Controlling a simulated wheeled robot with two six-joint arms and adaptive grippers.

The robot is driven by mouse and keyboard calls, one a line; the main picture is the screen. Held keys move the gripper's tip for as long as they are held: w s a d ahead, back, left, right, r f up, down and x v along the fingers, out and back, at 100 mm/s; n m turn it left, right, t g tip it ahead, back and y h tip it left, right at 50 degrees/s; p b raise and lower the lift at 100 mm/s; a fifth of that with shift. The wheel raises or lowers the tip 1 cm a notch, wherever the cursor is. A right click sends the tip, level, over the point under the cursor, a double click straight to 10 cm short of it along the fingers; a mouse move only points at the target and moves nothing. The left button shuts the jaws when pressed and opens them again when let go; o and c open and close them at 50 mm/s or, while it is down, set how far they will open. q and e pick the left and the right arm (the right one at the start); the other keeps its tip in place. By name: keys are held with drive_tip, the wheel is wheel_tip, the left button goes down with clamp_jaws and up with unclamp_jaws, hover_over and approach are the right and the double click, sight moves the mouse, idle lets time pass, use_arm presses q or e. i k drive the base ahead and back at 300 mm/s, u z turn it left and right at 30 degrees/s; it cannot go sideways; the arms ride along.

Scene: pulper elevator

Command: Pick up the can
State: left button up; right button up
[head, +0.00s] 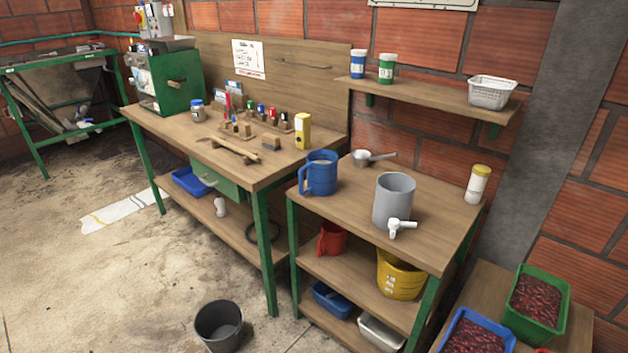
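Several can-like things are in the head view, and I cannot tell which one is meant. A yellow can-like container (303,131) stands upright at the right end of the long workbench. A blue-and-white lidded canister (358,65) and a green-and-white one (386,70) stand upright on the wall shelf. A white container with a yellow lid (477,185) stands at the right rear of the nearer table. A blue jug (319,173) and a grey vessel with a white tap (393,199) stand on that table. Neither of my grippers is in view.
The long workbench (152,119) holds a green machine (168,82), tools and small bottles. A metal scoop (368,158) lies behind the jug. A dark bucket (219,326) stands on the floor. Crates of red berries (537,300) are at lower right. Floor at left is mostly clear.

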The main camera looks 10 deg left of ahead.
sight(321, 166)
drive_tip(key=u, duration=0.45)
drive_tip(key=k, duration=0.55)
drive_tip(key=u, duration=1.1)
drive_tip(key=i, duration=1)
drive_tip(key=z, duration=0.6)
drive_tip(key=i, duration=0.7)
drive_tip(key=z, duration=0.75)
